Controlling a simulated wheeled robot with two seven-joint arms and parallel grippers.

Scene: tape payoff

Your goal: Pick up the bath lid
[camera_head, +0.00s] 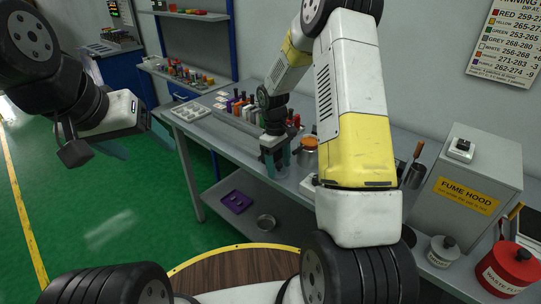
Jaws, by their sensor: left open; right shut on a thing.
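My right gripper (276,160) points down over the grey bench, with its teal fingers closed on a small dark thing that I take to be the bath lid; it is mostly hidden between the fingers. I cannot tell whether it is clear of the surface below. A metal pot (309,158) with an orange top stands just to the right of the gripper. My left gripper (138,143) is open and empty over the green floor, left of the bench and well away from it.
The grey bench (225,150) holds a white tray (190,112) and a row of coloured bottles (240,104). A fume hood (465,190) and a red waste can (508,268) stand at the right. The lower shelf (285,212) carries a purple tray (236,201) and a round dish (266,222).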

